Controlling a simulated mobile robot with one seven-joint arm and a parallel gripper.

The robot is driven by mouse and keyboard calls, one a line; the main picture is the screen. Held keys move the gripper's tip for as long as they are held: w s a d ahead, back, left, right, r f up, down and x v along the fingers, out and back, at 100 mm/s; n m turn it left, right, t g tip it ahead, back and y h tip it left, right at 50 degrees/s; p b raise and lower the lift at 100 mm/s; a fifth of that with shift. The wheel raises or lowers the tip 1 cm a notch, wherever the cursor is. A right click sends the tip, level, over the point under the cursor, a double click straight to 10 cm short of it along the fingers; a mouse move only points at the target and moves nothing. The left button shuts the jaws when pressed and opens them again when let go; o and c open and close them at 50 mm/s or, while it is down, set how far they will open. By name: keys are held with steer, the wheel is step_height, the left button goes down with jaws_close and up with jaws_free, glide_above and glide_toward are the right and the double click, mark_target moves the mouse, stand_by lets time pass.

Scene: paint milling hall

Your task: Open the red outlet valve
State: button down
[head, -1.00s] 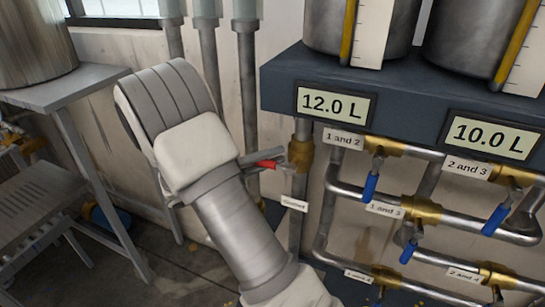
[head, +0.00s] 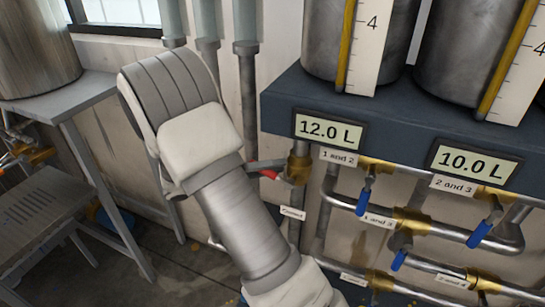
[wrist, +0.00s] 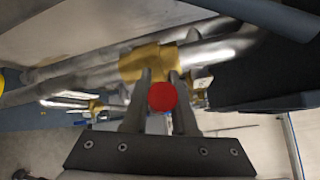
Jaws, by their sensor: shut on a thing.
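The red outlet valve handle (head: 269,175) shows as a short red piece beside its brass valve body (head: 298,168) on the upright pipe, above a small tag that seems to read "Outlet". My gripper (head: 262,168) reaches it from the left and is mostly hidden behind my wrist. In the wrist view, the round red end of the handle (wrist: 162,96) sits between the two dark fingers of my gripper (wrist: 159,95), which are shut on it. The brass body (wrist: 148,64) lies just beyond the fingertips. The rest of the handle is hidden.
Two steel tanks (head: 360,40) stand on a dark shelf with displays reading 12.0 L (head: 328,128) and 10.0 L (head: 472,163). Pipes with several blue-handled valves (head: 366,201) run below, right of the outlet. A grey table (head: 75,95) stands at left.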

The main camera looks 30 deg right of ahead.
steer(key=m+y+p, duration=0.1)
steer(key=r+m+t+y+p, duration=0.1)
steer(key=p, duration=0.1)
steer(key=s+r+y+p, duration=0.1)
steer(key=shift+d+r+m+p, duration=0.25)
steer(key=shift+d+m+p, duration=0.1)
steer(key=shift+d+m, duration=0.05)
steer(key=shift+s+d+r+m+t+y+p, duration=0.1)
steer(key=shift+s+d+m+t+y+p, duration=0.1)
steer(key=shift+m+t+y+p, duration=0.15)
steer(key=shift+s+d+r+m+t+y+p, duration=0.15)
steer(key=shift+m+t+y, duration=0.1)
steer(key=shift+t+y, duration=0.2)
steer(key=shift+s+d+r+m+t+y, duration=0.15)
steer(key=shift+s+m+t+y, duration=0.15)
steer(key=shift+y, duration=0.15)
steer(key=shift+s+d+f+m+t+y, duration=0.15)
steer(key=shift+m+t+y, duration=0.15)
steer(key=shift+y, duration=0.15)
steer(key=shift+r, duration=0.1)
steer(key=c, duration=0.7)
jaws_free()
steer(key=v, duration=1.7)
steer(key=shift+s+a, duration=0.15)
steer(key=shift+a, duration=0.05)
